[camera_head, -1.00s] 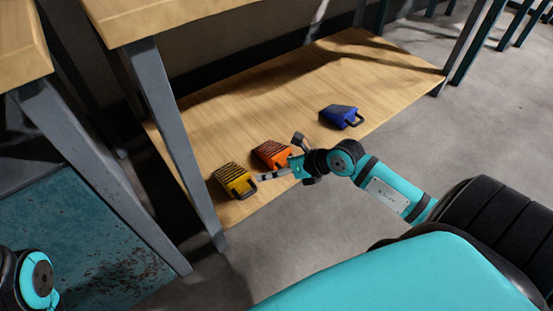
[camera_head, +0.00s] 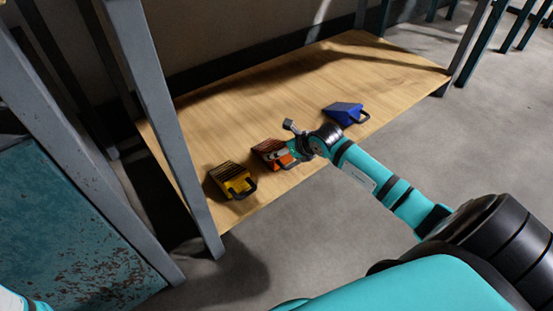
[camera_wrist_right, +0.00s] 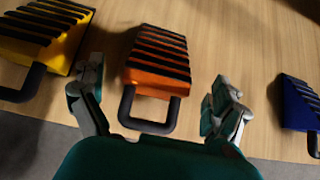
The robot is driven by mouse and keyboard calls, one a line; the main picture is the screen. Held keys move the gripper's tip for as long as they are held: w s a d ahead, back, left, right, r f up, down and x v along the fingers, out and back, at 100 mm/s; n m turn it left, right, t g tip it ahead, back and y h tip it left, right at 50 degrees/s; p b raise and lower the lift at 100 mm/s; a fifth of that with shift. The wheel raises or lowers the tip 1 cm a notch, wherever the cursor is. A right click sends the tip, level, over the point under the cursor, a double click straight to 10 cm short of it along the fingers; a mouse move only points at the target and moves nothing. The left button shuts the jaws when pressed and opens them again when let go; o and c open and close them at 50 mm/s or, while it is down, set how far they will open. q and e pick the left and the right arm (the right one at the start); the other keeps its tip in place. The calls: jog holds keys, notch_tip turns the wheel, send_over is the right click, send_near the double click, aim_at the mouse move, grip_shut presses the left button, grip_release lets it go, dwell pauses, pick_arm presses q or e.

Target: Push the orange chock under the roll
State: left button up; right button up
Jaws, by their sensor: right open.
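The orange chock (camera_head: 266,148), with dark ribs and a dark loop handle, lies on the low wooden shelf (camera_head: 290,90), between a yellow chock (camera_head: 231,181) and a blue chock (camera_head: 345,112). My right gripper (camera_head: 282,140) is open at the handle end of the orange chock and partly covers it. In the right wrist view the orange chock (camera_wrist_right: 158,62) shows between the spread fingers (camera_wrist_right: 157,88), with gaps on both sides. Its handle (camera_wrist_right: 148,119) points toward my palm. My left gripper is out of view. No roll is in view.
The yellow chock (camera_wrist_right: 42,35) is close to the left finger in the wrist view; the blue chock (camera_wrist_right: 300,105) is farther off to the right. A grey table leg (camera_head: 165,125) stands left of the chocks. The shelf behind them is bare.

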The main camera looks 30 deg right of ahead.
aim_at(276, 148)
jog(key=b+x, duration=0.4)
jog(key=shift+w+f+b, duration=0.25)
jog(key=shift+f+b, duration=0.05)
jog(key=shift+b, duration=0.05)
jog(key=shift+w+f, duration=0.15)
jog(key=shift+w, duration=0.2)
jog(key=c, duration=1.5)
